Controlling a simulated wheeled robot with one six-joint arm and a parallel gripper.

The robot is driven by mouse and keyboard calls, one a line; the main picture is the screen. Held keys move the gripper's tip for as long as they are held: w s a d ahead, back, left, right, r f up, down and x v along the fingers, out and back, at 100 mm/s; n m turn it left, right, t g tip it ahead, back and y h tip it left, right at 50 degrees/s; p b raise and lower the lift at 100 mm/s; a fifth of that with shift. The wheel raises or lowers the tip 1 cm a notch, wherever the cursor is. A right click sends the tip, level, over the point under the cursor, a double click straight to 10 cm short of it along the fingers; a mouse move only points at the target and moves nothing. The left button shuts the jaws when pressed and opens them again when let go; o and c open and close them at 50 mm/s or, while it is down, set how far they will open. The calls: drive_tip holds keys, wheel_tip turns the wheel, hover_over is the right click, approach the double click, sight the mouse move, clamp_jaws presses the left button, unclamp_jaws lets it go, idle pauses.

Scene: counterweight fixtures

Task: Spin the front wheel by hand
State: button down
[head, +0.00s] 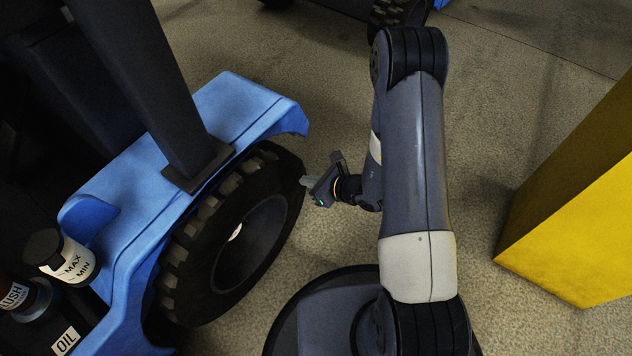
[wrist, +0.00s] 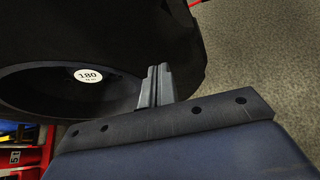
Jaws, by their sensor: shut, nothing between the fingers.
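The front wheel (head: 190,270) is a black treaded tyre with a dark rim, under the blue fender (head: 235,100) of a vehicle. My gripper (head: 306,182) is shut and empty, beside the upper right edge of the tyre in the head view. In the wrist view my gripper's closed fingers (wrist: 158,82) overlap the dark wheel (wrist: 150,30), near its rim. I cannot tell whether the fingertips touch the tyre.
A yellow block (head: 580,215) stands at the right. A white reservoir marked MAX and MIN (head: 72,262) sits on the vehicle at the left. Another dark wheel (head: 398,14) shows at the top. The concrete floor between my arm and the yellow block is clear.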

drive_tip(key=shift+w+a+f, duration=0.15)
drive_tip(key=shift+a+f, duration=0.05)
drive_tip(key=shift+a, duration=0.05)
drive_tip(key=shift+w+a, duration=0.1)
drive_tip(key=shift+a, duration=0.05)
drive_tip(key=shift+w+a, duration=0.4)
drive_tip(key=shift+a, duration=0.1)
drive_tip(key=shift+b, duration=0.35)
drive_tip(key=b, duration=0.8)
hover_over(297, 205)
drive_tip(key=d, duration=0.3)
drive_tip(key=f, duration=0.8)
drive_tip(key=shift+s+f, duration=0.25)
drive_tip(key=f+b, duration=0.2)
drive_tip(key=shift+s+a+f, duration=0.1)
drive_tip(key=shift+s+f, duration=0.1)
drive_tip(key=shift+f, duration=0.2)
drive_tip(key=shift+s+a+f, duration=0.1)
drive_tip(key=shift+a+f, duration=0.05)
drive_tip(key=shift+f, duration=0.75)
drive_tip(key=shift+s+a+f, duration=0.1)
drive_tip(key=shift+s+f, duration=0.05)
drive_tip(key=shift+f, duration=0.75)
drive_tip(key=shift+s+a+f, duration=0.1)
drive_tip(key=shift+a+f, duration=0.05)
drive_tip(key=shift+f, duration=0.75)
drive_tip(key=s+d, duration=0.4)
drive_tip(key=d, duration=0.1)
drive_tip(key=shift+s+d, duration=0.25)
drive_tip(key=shift+d, duration=0.15)
